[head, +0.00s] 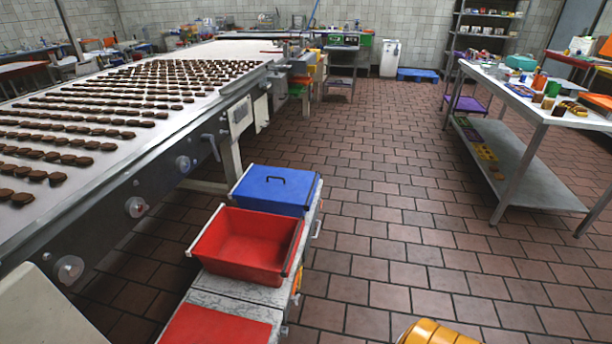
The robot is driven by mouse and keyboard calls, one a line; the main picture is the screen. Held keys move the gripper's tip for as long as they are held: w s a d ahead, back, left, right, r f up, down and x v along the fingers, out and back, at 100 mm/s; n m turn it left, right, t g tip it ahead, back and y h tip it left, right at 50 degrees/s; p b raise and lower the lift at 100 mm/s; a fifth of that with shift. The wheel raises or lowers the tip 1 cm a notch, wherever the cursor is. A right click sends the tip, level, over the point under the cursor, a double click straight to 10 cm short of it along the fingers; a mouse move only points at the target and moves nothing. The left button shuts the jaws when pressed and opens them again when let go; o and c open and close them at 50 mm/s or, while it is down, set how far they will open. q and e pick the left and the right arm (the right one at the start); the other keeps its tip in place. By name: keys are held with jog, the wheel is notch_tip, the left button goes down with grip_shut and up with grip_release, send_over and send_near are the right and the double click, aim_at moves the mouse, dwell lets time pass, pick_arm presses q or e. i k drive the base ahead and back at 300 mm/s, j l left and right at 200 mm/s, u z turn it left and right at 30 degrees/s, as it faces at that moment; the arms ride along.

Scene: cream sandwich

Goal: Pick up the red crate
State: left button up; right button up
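The red crate (245,250) is an open, empty red bin with a dark handle bar along its right side. It sits upright on a low, worn white cart (228,290), beside the conveyor's near end. Neither of my grippers shows in the head view.
A blue lidded box (274,187) stands directly behind the crate. A flat red panel (214,326) lies in front of it. A long conveyor (130,150) with rows of brown biscuits fills the left. A cluttered metal table (545,115) stands at right. Tiled floor between is clear; a yellow round object (435,332) is at the bottom.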

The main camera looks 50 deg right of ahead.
aim_at(245, 246)
jog(key=z, duration=1.05)
jog(key=u, duration=0.4)
jog(key=k+u, duration=0.1)
jog(key=u, duration=0.7)
jog(key=j+u, duration=0.1)
jog(key=u, duration=0.7)
jog(key=z, duration=2)
jog(key=i+l+u, duration=0.15)
jog(key=l+u, duration=0.15)
jog(key=i+l+u, duration=0.15)
jog(key=l+u, duration=0.15)
